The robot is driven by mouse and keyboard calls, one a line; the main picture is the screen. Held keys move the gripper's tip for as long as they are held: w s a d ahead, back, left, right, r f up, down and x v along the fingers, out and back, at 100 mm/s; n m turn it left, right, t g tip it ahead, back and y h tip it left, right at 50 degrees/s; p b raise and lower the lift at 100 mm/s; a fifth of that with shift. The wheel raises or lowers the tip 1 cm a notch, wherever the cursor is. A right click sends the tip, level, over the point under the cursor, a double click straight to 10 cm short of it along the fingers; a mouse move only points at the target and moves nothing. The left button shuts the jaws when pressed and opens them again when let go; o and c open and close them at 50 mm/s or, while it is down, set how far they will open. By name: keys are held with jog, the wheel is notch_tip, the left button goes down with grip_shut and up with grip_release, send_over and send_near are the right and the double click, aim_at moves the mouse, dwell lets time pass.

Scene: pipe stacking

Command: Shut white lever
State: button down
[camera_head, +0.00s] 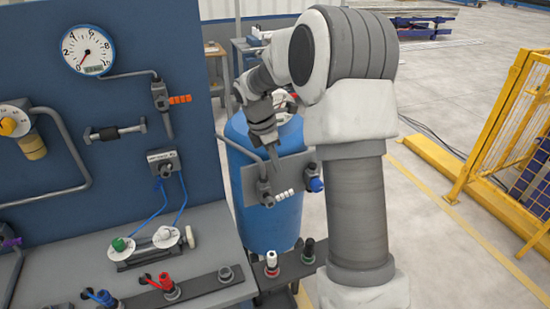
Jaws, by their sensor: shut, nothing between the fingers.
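The white lever (285,194) is on a dark valve mounted on a grey plate (295,170) in front of the blue tank. It points to the right from the valve body and slightly upward. My gripper (276,158) is shut and empty. It points down, just above the valve and the lever in the picture. I cannot tell whether it touches either of them. A blue handle (315,185) sits at the plate's right end, next to my arm.
The blue tank (240,180) stands behind the plate. A blue panel at left carries a gauge (88,49), an orange lever (180,99) and pipes. Red (166,282), blue and white-topped fittings (271,260) stand low in front. A yellow fence (505,120) is at right.

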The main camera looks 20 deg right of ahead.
aim_at(288, 192)
jog(key=x, duration=1)
jog(key=shift+p, duration=0.35)
jog(key=shift+s+d+r+p, duration=0.1)
jog(key=shift+d+p, duration=0.05)
jog(key=shift+p, duration=0.2)
jog(key=shift+d+y+p, duration=0.1)
jog(key=shift+y+p, duration=0.2)
jog(key=shift+p, duration=0.1)
jog(key=shift+d+y+p, duration=0.1)
jog(key=shift+y+p, duration=0.2)
jog(key=shift+d+f, duration=0.3)
jog(key=shift+f, duration=0.45)
